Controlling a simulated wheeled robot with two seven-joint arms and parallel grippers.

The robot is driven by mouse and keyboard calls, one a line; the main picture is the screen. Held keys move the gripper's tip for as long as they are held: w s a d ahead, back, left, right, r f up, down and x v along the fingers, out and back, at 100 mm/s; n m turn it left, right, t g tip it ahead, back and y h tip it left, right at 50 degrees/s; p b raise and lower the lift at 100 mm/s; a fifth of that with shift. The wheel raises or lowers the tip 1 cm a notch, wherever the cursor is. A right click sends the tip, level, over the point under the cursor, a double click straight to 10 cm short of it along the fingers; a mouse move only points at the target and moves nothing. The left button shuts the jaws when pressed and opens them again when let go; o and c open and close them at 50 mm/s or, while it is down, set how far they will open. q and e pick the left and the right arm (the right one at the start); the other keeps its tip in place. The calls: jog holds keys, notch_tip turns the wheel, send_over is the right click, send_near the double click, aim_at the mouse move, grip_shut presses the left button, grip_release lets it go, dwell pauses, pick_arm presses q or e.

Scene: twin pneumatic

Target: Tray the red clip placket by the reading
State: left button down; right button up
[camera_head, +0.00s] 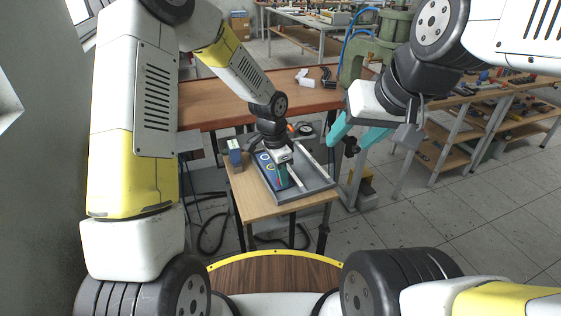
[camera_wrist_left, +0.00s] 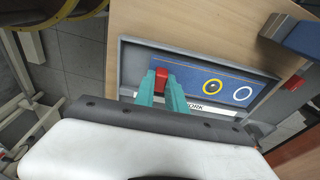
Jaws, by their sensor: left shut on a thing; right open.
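A blue placket (camera_wrist_left: 225,86) with a red clip (camera_wrist_left: 161,77) at one end, a yellow ring and a white ring lies over the grey tray (camera_wrist_left: 129,66) in the left wrist view. It also shows in the head view (camera_head: 265,160). My left gripper (camera_wrist_left: 163,84) is shut on the red clip, with a teal finger on each side. The tray (camera_head: 318,187) sits on the small wooden table. Whether the placket rests on the tray floor is unclear. My right gripper (camera_head: 357,138) is open and empty, raised to the right of the tray.
A blue-grey block (camera_head: 235,158) stands on the small table (camera_head: 254,202) left of the tray. A dark round item (camera_head: 306,129) sits behind the tray. A long brown bench (camera_head: 225,103) and a green press (camera_head: 372,60) stand behind.

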pick_arm(q)
jog(key=shift+f, duration=0.3)
jog(key=c, duration=1.3)
grip_release()
jog(key=s+a+r+n+t, duration=0.15)
jog(key=a+r, duration=0.25)
jog(key=r, duration=0.5)
jog(key=s+a+r+n, duration=0.2)
jog(key=s+a+r, duration=0.15)
jog(key=r, duration=0.45)
jog(key=s+a+r+n+t, duration=0.2)
jog(key=s+a+r+n, duration=0.2)
jog(key=s, duration=0.3)
jog(key=s+a+r+n+t, duration=0.2)
jog(key=s+a+r+n, duration=0.3)
jog(key=s, duration=0.3)
jog(key=shift+s+r+h, duration=0.25)
jog(key=shift+r+h, duration=0.05)
jog(key=shift+r, duration=0.25)
